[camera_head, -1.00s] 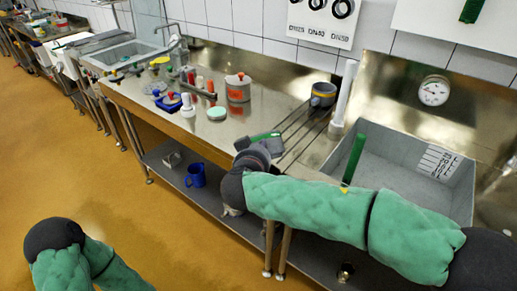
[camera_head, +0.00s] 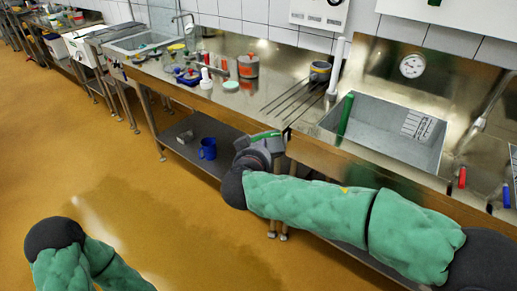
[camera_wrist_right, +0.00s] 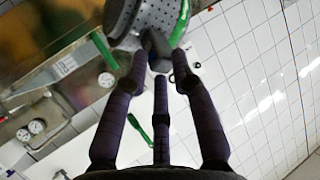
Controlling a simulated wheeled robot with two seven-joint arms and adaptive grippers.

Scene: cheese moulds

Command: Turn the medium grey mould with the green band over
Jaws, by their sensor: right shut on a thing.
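The grey mould with the green band (camera_wrist_right: 180,28) is at the top of the right wrist view, partly cut off by the frame. Its wall is perforated with small holes and it looks tilted. My right gripper (camera_wrist_right: 155,48) is shut on it, with dark fingers reaching up to its near side. In the head view, a small strip of the green band (camera_head: 264,136) shows at the end of my right arm, in front of the counter edge; most of the mould and gripper is hidden there. My left arm shows only at the bottom left, its gripper out of frame.
A grey mould with an orange band (camera_head: 320,71) stands on the counter behind dark rods (camera_head: 288,95). A pot with an orange lid (camera_head: 248,66) and small coloured items stand to the left. A steel basin (camera_head: 385,135) is at right. A blue jug (camera_head: 207,149) is on the lower shelf.

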